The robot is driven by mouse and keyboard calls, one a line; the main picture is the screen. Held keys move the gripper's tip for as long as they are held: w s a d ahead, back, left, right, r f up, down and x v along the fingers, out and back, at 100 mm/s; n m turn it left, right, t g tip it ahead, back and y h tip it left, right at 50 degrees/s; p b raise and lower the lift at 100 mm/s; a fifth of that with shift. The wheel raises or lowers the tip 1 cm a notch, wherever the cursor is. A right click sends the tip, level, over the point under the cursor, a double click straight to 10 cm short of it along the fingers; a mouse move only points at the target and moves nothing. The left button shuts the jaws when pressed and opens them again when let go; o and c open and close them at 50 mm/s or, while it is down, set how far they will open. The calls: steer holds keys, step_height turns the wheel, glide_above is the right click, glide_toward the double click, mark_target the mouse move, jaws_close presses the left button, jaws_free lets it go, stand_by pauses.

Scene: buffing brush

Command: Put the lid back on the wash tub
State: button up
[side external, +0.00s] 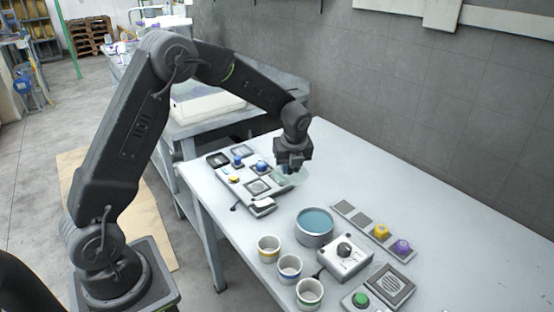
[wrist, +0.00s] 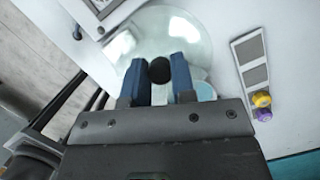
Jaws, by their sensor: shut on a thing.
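The lid is a clear glass disc (wrist: 178,32) with a black knob (wrist: 160,70). My gripper (wrist: 158,72) is shut on this knob, one blue finger on each side. In the side view, my gripper (side external: 293,166) holds the lid (side external: 300,178) in the air over the right end of a button panel. The wash tub (side external: 314,239) is a round grey tub of blue water, uncovered, to the lower right of the lid and apart from it. In the wrist view, a bit of blue by the right finger may be the tub, mostly hidden.
The button panel (side external: 229,178) lies at the table's left end. Three cups (side external: 289,268) stand in front of the tub. A black-knobbed box (side external: 345,264) is right of them. A strip (side external: 347,210) with yellow and purple knobs lies behind the tub. The table's back right is clear.

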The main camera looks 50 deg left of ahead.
steer(key=s+d, duration=0.1)
steer(key=d, duration=1.2)
steer(key=shift+s+f, duration=0.2)
steer(key=shift+f, duration=2.55)
steer(key=shift+f, duration=0.15)
steer(key=o, duration=1)
steer(key=shift+o, duration=0.4)
steer(key=o, duration=0.4)
